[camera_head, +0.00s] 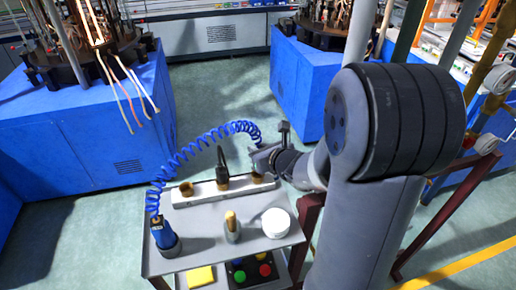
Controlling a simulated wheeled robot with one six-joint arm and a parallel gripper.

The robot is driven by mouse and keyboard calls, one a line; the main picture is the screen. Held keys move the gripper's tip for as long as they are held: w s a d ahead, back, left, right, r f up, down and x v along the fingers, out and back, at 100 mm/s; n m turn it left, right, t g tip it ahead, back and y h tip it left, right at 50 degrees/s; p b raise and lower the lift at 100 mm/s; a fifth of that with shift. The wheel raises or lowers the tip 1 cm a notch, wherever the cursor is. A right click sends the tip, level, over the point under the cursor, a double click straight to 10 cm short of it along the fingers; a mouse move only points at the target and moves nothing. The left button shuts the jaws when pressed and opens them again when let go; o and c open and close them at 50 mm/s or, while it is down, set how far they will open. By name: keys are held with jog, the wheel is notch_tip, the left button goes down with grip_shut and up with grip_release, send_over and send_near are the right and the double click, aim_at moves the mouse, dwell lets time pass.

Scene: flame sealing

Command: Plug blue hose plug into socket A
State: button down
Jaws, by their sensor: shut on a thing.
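My gripper (264,158) is above the right end of a pale socket strip (205,193) on the grey cart. It is shut on the end of the coiled blue hose (205,137); the blue hose plug itself is mostly hidden by the gripper. The hose arches from a blue handheld tool (163,233) at the cart's front left up to the gripper. The strip has a brass socket (187,189) at left, one in the middle with a black plug (222,165) standing upright, and one at right just below the gripper. No socket letter is readable. Whether the plug touches the right socket, I cannot tell.
A brass-tipped cylinder (231,226) and a white round container (275,222) stand on the cart top (205,258) in front of the strip. A yellow block (200,277) and a button box (250,272) are lower. Blue machine bases stand behind, with open floor between.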

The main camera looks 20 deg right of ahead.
jog(key=shift+f+b, duration=0.25)
jog(key=shift+b, duration=0.25)
jog(key=shift+b, duration=0.45)
dwell(1.5)
jog(key=shift+f+b, duration=1.5)
jog(key=shift+b, duration=0.25)
dwell(0.8)
jog(key=c, duration=1.3)
grip_release()
jog(key=shift+r, duration=0.15)
jog(key=shift+r+p, duration=3.55)
jog(key=shift+r, duration=0.9)
jog(key=shift+f, duration=0.2)
